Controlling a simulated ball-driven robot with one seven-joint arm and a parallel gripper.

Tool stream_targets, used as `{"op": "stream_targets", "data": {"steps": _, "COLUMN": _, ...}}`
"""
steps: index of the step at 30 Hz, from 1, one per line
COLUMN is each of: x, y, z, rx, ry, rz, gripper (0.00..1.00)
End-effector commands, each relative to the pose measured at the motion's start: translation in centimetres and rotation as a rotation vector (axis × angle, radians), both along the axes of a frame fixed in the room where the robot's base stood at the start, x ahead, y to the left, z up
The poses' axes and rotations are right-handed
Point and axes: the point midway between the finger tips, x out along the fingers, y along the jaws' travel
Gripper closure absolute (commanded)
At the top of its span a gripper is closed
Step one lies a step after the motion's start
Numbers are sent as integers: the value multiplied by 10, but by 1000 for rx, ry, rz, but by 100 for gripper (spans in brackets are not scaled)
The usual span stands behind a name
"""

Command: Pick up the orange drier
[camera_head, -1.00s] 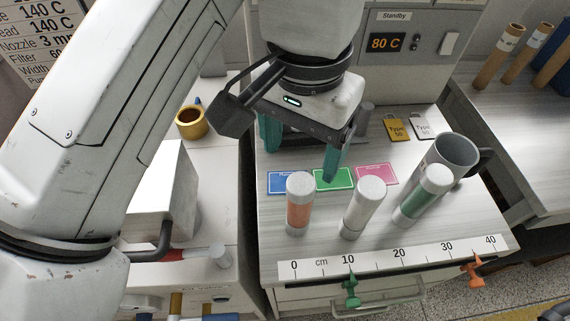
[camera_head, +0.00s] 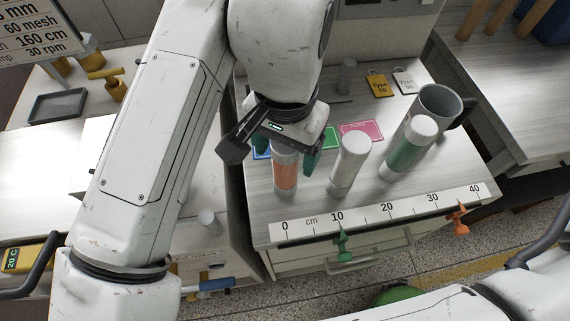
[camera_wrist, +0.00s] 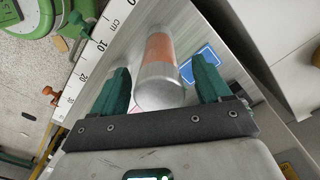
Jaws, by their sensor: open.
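The orange drier (camera_head: 286,172) is a clear cylinder with a pale cap and an orange filling, standing on the bench. In the wrist view the drier (camera_wrist: 158,62) lies between the two green fingers, with a gap visible on each side. My gripper (camera_head: 290,150) is open at the drier's upper part, with one finger to its right; the other finger is mostly hidden. It also shows in the wrist view (camera_wrist: 162,90). A white drier (camera_head: 349,165) stands just right of the gripper, and a green drier (camera_head: 408,148) stands further right.
A grey mug (camera_head: 438,104) stands behind the green drier. A ruler strip (camera_head: 385,210) runs along the bench's front edge, with a green clip (camera_head: 343,245) and an orange clip (camera_head: 457,218). Green and pink cards (camera_head: 360,131) lie behind the driers.

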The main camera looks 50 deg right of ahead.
Motion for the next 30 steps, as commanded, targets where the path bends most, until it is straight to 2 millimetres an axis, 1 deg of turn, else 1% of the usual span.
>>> {"op": "stream_targets", "data": {"steps": 5, "x": 0, "y": 0, "z": 0, "rx": 0, "ry": 0, "rz": 0, "gripper": 23}}
{"op": "stream_targets", "data": {"steps": 6, "x": 0, "y": 0, "z": 0, "rx": 0, "ry": 0, "rz": 0, "gripper": 25}}
{"op": "stream_targets", "data": {"steps": 27, "x": 0, "y": 0, "z": 0, "rx": 0, "ry": 0, "rz": 0, "gripper": 92}}
{"op": "stream_targets", "data": {"steps": 30, "x": 0, "y": 0, "z": 0, "rx": 0, "ry": 0, "rz": 0, "gripper": 100}}
